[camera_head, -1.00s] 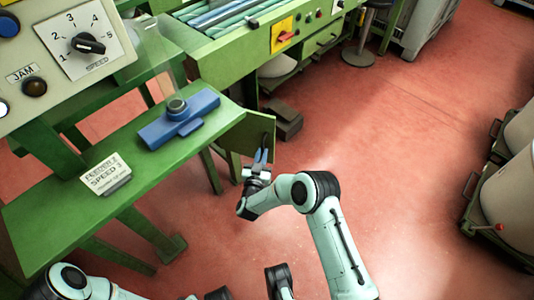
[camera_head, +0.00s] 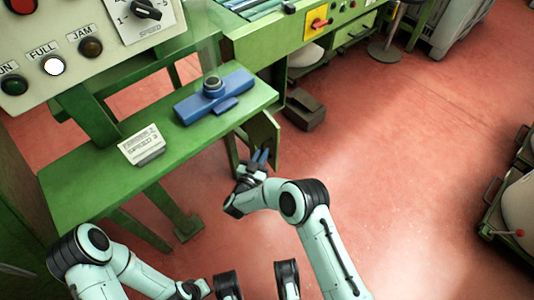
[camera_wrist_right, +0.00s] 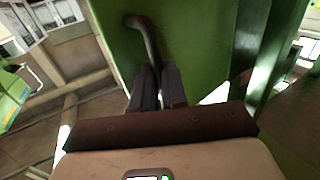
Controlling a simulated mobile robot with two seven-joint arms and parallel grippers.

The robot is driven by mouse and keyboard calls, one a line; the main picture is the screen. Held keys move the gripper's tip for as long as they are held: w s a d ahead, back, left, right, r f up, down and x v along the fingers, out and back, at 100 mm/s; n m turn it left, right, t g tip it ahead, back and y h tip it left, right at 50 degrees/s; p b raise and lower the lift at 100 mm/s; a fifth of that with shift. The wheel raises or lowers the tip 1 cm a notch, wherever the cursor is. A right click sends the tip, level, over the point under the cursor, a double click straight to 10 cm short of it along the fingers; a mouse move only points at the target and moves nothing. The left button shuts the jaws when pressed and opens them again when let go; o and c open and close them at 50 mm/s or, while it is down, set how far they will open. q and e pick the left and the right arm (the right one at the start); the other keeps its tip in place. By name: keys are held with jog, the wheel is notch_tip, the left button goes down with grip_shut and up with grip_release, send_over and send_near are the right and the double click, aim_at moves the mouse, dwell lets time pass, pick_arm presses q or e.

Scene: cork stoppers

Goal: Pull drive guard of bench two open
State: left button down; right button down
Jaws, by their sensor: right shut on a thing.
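The drive guard (camera_head: 265,128) is a green panel at the right end of the green bench, standing out at an angle from it. My right gripper (camera_head: 261,157) is at the guard's lower near edge. In the right wrist view the guard (camera_wrist_right: 190,50) fills the upper middle, with a dark curved handle (camera_wrist_right: 146,38) on it. There the right gripper's fingers (camera_wrist_right: 158,88) are closed around the handle's lower end. My left arm shows at the lower left of the head view; its gripper cannot be made out.
A blue fixture (camera_head: 214,97) and a small lettered sign (camera_head: 142,146) stand on the bench top. A control panel (camera_head: 60,45) is at the upper left. A dark pedal-like block (camera_head: 304,110) lies beyond the guard. Red floor (camera_head: 400,150) is open to the right.

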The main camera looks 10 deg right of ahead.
jog(key=shift+w+a+r, duration=0.3)
jog(key=shift+a+r, duration=0.1)
jog(key=shift+a, duration=0.1)
jog(key=c, duration=1.2)
grip_release()
jog(key=shift+a, duration=0.1)
pick_arm(q)
jog(key=shift+a, duration=0.1)
pick_arm(e)
jog(key=shift+o, duration=0.2)
jog(key=shift+f, duration=0.15)
jog(key=shift+f, duration=0.1)
